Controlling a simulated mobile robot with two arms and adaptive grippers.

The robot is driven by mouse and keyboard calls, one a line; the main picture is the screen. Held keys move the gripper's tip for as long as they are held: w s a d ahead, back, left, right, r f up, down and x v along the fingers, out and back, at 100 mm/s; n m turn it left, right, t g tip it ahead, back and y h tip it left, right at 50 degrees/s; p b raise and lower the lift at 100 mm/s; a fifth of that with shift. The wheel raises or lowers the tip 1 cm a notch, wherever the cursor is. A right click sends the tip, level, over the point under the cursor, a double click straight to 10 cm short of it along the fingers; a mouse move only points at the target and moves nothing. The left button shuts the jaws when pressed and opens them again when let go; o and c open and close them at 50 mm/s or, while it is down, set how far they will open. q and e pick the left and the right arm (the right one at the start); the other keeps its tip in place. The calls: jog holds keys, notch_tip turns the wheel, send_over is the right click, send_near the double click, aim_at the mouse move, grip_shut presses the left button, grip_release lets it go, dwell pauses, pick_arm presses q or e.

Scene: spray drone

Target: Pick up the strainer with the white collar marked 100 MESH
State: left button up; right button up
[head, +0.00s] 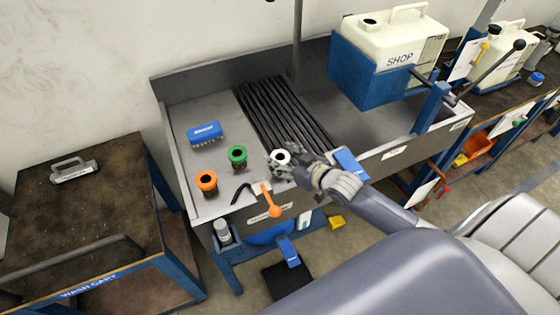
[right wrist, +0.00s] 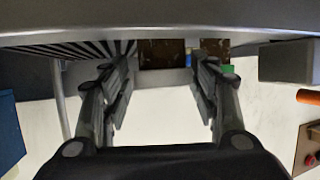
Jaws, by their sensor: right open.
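The strainer with the white collar (head: 281,157) stands upright on the bench tray, at the near end of the black bars. Its marking is too small to read. My right gripper (head: 279,165) is open beside it and hides part of it. In the right wrist view, which appears upside down, a brown mesh body (right wrist: 161,54) shows between the two spread fingers (right wrist: 164,75), with gaps on both sides. A green-collared strainer (head: 237,156) and an orange-collared strainer (head: 206,181) stand to the left. My left gripper is not in view.
A blue brush (head: 205,133) lies at the tray's back left. A black hook-shaped item (head: 241,192) and an orange spoon-like tool (head: 271,203) lie at the front edge. A blue holder with a SHOP tank (head: 385,45) stands right.

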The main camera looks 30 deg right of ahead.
aim_at(273, 154)
jog(key=shift+w+a+f, duration=0.15)
jog(key=shift+w+f, duration=0.05)
jog(key=shift+w, duration=0.35)
jog(key=p+x, duration=0.1)
jog(key=x, duration=0.2)
jog(key=shift+a, duration=0.15)
jog(key=shift+w+a+f, duration=0.1)
jog(key=shift+w+f, duration=0.2)
jog(key=shift+w, duration=0.2)
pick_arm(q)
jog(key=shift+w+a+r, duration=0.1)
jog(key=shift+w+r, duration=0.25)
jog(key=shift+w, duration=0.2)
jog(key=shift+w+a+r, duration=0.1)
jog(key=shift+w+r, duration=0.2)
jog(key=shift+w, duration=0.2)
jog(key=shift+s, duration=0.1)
pick_arm(e)
jog(key=shift+c, duration=0.6)
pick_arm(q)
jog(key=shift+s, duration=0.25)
pick_arm(e)
jog(key=c, duration=0.9)
jog(key=shift+c, duration=0.6)
